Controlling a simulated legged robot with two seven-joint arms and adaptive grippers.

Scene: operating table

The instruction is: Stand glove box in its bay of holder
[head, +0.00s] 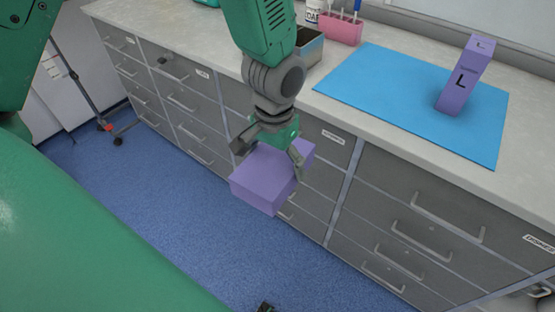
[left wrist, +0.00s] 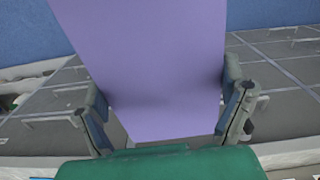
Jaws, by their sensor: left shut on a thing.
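My left gripper (head: 268,146) is shut on a purple glove box (head: 262,187). It holds the box in the air in front of the grey drawer fronts, below counter height. In the left wrist view the box (left wrist: 155,65) fills the space between the two fingers (left wrist: 165,118), which press on its sides; its visible faces are plain. A grey open-topped container (head: 311,52), possibly the holder, stands on the counter, partly hidden behind my left arm. Its bays cannot be made out. My right gripper cannot be made out.
A second purple box (head: 459,85) marked L stands tilted-looking on a blue mat (head: 395,93) on the counter (head: 215,40). A pink pen pot (head: 342,27) and a white tub (head: 313,10) stand at the back. The mat's left part is clear.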

